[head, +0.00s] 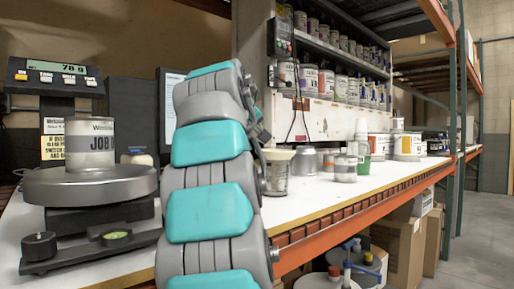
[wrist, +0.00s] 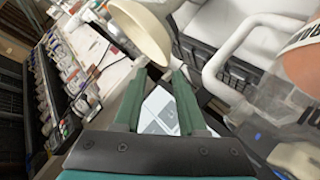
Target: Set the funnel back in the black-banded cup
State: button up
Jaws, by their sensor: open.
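A cream, wide-rimmed piece that looks like the funnel (head: 278,154) shows just right of my arm in the head view, at the top of a grey, see-through cup (head: 276,180). Part of the cup is hidden by my arm, and I cannot make out a black band clearly. In the wrist view the cream funnel (wrist: 143,32) lies just beyond the fingertips, its round rim tilted in the picture. My gripper (wrist: 160,70) is open, with nothing held between its green fingers. The gripper itself is hidden in the head view.
Several tins, including a small grey one (head: 345,168), and a green-and-white cup (head: 362,140) stand on the white bench (head: 320,205). Shelves of cans rise behind. The bench front right of my arm is clear.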

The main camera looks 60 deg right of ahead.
jog(key=v, duration=0.6)
jog(key=shift+a, duration=0.3)
jog(key=shift+s+r, duration=0.1)
jog(key=shift+r, duration=0.05)
